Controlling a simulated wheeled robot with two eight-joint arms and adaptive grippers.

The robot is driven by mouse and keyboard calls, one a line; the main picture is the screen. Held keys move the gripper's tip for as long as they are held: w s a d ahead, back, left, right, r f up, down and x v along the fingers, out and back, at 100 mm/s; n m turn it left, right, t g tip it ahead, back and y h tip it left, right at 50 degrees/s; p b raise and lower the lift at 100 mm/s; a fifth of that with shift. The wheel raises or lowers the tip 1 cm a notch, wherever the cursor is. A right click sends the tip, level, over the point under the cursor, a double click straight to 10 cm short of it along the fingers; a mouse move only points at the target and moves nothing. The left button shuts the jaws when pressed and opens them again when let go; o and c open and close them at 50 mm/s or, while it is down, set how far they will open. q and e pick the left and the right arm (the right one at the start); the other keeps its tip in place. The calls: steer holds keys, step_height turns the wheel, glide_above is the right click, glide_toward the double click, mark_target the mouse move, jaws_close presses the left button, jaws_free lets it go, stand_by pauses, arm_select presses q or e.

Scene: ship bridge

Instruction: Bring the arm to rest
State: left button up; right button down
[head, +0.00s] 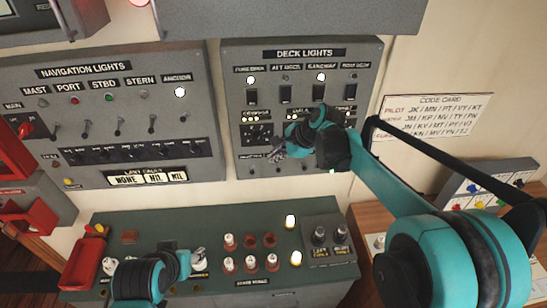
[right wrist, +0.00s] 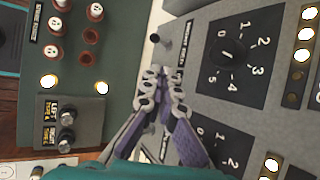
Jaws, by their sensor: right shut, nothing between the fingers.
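My right arm reaches in from the right in the head view. Its gripper (head: 278,153) is in front of the lower left of the deck lights panel (head: 372,60), covering part of its controls. In the right wrist view the gripper's fingers (right wrist: 158,76) are together and hold nothing. They are close to the panel's face, beside a rotary dial (right wrist: 226,52) and a small dark peg (right wrist: 158,39); whether they touch the panel I cannot tell.
The navigation lights panel (head: 130,55) is at left, with red boxes (head: 30,218) at the edge. The green console (head: 180,222) below carries fuses and lit lamps. A code card (head: 432,116) and a box of coloured knobs (head: 480,190) are at right.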

steer(key=shift+w, duration=0.1)
steer(key=s+d+f+n+h+b, duration=0.2)
steer(key=s+f+n+b, duration=0.3)
steer(key=s+f+b, duration=0.3)
steer(key=s+d+f+n+t+h+b, duration=0.1)
steer(key=s+d+f+n+b, duration=0.4)
steer(key=s+f+b, duration=0.4)
steer(key=s+d+f+n+t+h+b, duration=0.1)
steer(key=s+d+f+n+b, duration=0.3)
steer(key=s+f+b, duration=0.5)
step_height(320, 180, down, 4)
steer(key=s+n+h, duration=0.1)
steer(key=n, duration=0.1)
steer(key=shift+s+f+n+h, duration=0.15)
steer(key=shift+s+n+h, duration=0.15)
steer(key=shift+s, duration=0.1)
